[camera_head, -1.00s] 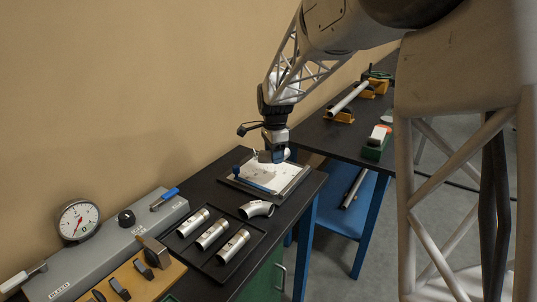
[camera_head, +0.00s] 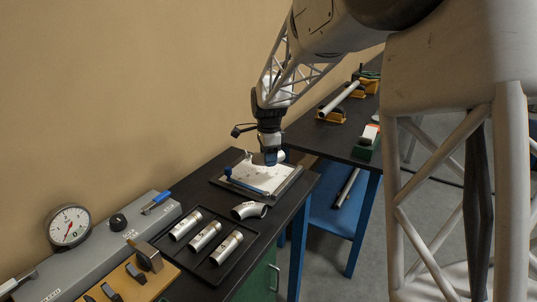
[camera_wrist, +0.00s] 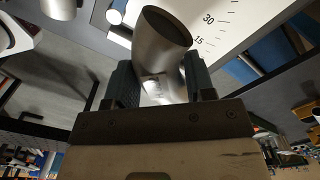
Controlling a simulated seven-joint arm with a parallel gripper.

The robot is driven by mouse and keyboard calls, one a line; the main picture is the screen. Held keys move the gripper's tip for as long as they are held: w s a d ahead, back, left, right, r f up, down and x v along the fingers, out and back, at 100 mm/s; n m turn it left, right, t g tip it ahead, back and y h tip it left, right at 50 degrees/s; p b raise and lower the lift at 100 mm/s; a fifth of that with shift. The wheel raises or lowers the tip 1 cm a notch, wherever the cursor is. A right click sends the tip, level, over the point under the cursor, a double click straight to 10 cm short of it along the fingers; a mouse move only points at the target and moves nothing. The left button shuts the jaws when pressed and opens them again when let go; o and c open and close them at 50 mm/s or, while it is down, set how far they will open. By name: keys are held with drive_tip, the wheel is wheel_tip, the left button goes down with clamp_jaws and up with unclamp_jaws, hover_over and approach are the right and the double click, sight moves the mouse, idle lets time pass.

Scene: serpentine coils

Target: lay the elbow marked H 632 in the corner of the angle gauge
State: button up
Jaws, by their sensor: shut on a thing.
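The angle gauge (camera_head: 262,179) is a pale plate in a dark frame with a blue bar (camera_head: 244,187). It lies on the near black bench. Its printed scale, with 30 and 15, shows in the wrist view (camera_wrist: 225,22). My gripper (camera_head: 270,160) is just above the gauge's back part. It is shut on a grey metal elbow (camera_wrist: 161,45), held between the two dark fingers, with its open end toward the gauge. A small pale mark on this elbow is too blurred to read. Whether it touches the gauge I cannot tell.
Another elbow (camera_head: 249,210) lies on the bench in front of the gauge. A dark tray (camera_head: 226,269) holds three metal cylinders. A grey box with a dial (camera_head: 68,226) stands at left. A second bench (camera_head: 325,138) with a pipe on orange supports is behind right.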

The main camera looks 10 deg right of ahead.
sight(268, 185)
drive_tip(key=shift+f, duration=2)
drive_tip(key=shift+f, duration=2.1)
drive_tip(key=o, duration=1.1)
drive_tip(key=shift+r, duration=0.15)
drive_tip(key=shift+r, duration=3.75)
drive_tip(key=shift+s+r, duration=0.1)
